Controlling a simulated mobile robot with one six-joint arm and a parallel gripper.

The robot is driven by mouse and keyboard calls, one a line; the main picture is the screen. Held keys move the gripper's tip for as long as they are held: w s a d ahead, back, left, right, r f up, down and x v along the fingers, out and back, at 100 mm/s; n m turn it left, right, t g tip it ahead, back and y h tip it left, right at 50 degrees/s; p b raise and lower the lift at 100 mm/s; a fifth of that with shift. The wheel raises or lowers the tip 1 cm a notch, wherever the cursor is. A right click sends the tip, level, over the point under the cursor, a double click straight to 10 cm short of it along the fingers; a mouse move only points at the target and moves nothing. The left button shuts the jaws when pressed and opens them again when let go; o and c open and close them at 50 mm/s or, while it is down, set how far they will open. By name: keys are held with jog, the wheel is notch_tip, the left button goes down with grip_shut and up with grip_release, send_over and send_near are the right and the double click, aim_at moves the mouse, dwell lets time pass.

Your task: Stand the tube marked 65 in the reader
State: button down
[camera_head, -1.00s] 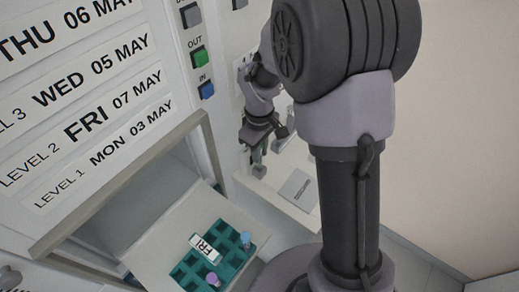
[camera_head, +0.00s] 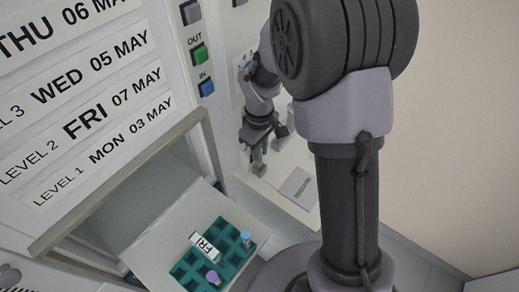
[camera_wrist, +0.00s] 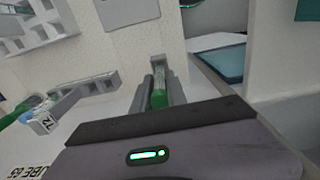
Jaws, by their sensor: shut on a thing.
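My gripper (camera_head: 258,160) is by the wall at the right of the cabinet, above a pale ledge. In the wrist view my gripper (camera_wrist: 160,88) is shut on a green-filled tube (camera_wrist: 158,98) that stands between its two grey fingers. The number on this tube is not readable. Lettering reading "UBE 65" (camera_wrist: 27,167) is at the lower left. I cannot tell for sure which part is the reader.
A teal rack (camera_head: 190,272) with a FRI label sits on the open drawer, holding a purple-capped tube (camera_head: 212,277) and a blue-capped tube (camera_head: 246,238). A green OUT button (camera_head: 201,54) and a blue IN button (camera_head: 206,86) are on the cabinet. A grey plate (camera_head: 297,183) lies on the ledge.

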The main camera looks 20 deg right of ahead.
jog(key=shift+f, duration=0.2)
jog(key=shift+f+b, duration=0.45)
jog(key=shift+f, duration=0.05)
jog(key=shift+f, duration=0.1)
dwell(0.4)
jog(key=shift+f+b, duration=0.45)
jog(key=shift+f, duration=0.05)
jog(key=c, duration=1.3)
grip_release()
jog(key=shift+o, duration=0.2)
jog(key=shift+r, duration=0.1)
